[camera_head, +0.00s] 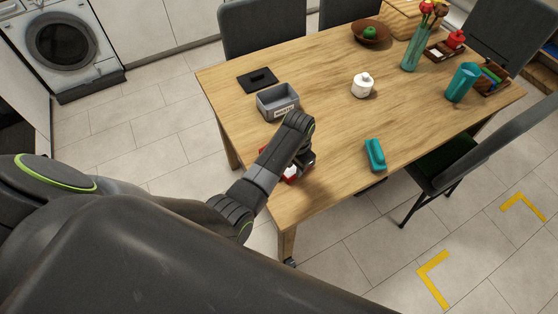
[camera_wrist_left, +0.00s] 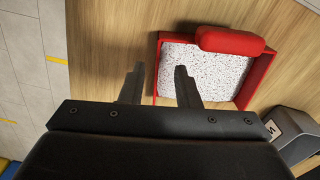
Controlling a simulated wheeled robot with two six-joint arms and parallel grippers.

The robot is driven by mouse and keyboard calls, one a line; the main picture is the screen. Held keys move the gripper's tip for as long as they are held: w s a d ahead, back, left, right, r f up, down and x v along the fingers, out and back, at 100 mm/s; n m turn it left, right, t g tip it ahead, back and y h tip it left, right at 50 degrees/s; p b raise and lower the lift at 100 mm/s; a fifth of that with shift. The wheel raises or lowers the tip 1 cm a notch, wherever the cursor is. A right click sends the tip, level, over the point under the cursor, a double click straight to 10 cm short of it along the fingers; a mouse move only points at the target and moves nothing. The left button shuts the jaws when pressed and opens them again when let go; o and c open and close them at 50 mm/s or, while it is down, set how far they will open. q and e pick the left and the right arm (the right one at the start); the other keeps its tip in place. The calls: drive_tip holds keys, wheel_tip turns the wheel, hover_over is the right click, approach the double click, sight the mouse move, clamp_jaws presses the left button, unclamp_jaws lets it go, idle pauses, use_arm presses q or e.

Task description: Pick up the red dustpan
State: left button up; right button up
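The red dustpan (camera_wrist_left: 265,80) lies on the wooden table in the left wrist view, with red walls, a thick red bar and a white speckled inside. In the head view my left arm hides most of it, and only a bit of red and white (camera_head: 290,172) shows. My left gripper (camera_wrist_left: 160,70) is open and empty. In the wrist view one finger appears outside the dustpan's left wall and the other over its inside, with the wall between them. I cannot tell whether they touch it. My right gripper is not in view.
A grey labelled box (camera_head: 278,102) stands close to my left gripper, with a black flat piece (camera_head: 258,80) behind it. A teal object (camera_head: 375,155) lies near the table's front edge. A white jar (camera_head: 362,86) stands mid-table. The table between them is clear.

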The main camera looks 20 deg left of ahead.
sight(294, 175)
use_arm(q)
drive_tip(key=shift+s+f, duration=0.2)
drive_tip(key=shift+f, duration=2.05)
clamp_jaws()
